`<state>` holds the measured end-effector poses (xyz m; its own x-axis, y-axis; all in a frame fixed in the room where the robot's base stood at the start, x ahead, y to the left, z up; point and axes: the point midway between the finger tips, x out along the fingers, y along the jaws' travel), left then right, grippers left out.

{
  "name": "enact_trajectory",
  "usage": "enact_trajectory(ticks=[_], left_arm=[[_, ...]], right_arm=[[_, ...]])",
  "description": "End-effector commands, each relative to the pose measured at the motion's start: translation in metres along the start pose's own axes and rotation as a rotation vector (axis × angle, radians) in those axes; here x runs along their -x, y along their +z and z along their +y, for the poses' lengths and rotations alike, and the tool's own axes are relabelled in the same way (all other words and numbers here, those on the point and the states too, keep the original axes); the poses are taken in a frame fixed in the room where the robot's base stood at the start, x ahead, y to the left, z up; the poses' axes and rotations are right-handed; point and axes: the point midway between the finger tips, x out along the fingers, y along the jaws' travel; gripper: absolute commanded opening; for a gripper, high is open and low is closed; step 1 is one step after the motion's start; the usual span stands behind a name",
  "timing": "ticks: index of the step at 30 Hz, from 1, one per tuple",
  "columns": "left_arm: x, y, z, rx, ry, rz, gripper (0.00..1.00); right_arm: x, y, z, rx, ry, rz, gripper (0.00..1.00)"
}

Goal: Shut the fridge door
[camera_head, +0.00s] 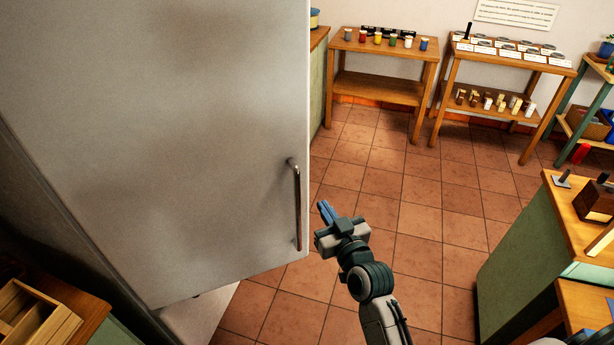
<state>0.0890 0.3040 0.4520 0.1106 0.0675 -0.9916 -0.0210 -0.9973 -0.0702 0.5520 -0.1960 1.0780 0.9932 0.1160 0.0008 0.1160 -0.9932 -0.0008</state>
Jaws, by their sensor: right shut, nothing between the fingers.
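The fridge door (170,130) is a large pale grey panel filling the left of the head view. Its outer face shows, with a vertical metal bar handle (297,205) near its right edge. How far the door stands from the fridge body cannot be told; its inside is hidden. A darker grey strip (60,240) runs along its lower left edge. My right gripper (325,212) is shut and empty, with blue fingertips. In the picture it is just right of the handle, with a visible gap between them. My left gripper is not in view.
A wooden crate (35,318) sits on a counter at lower left. A green-sided counter (520,250) stands at right. Two wooden tables (385,90) (515,65) with small jars and cards stand along the back wall. Tiled floor (400,190) between is clear.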

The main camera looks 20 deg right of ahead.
Motion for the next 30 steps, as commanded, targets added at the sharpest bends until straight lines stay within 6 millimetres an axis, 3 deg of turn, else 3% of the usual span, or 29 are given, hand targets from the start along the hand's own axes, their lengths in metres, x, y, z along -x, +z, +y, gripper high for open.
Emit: enact_trajectory(ticks=[1,9,15,21,30], left_arm=[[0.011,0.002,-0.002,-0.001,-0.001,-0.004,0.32],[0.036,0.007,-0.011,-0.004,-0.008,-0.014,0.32],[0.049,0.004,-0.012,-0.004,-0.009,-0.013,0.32],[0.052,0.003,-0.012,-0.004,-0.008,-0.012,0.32],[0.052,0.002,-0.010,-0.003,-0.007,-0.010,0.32]], right_arm=[[-0.012,-0.006,0.000,0.000,0.000,0.001,0.00],[-0.070,-0.005,0.000,-0.001,0.000,0.000,0.00],[-0.098,-0.003,0.000,0.000,0.000,-0.002,0.00],[-0.110,0.000,0.000,0.000,0.001,-0.002,0.00],[-0.111,0.001,0.000,0.000,0.001,-0.001,0.00]])
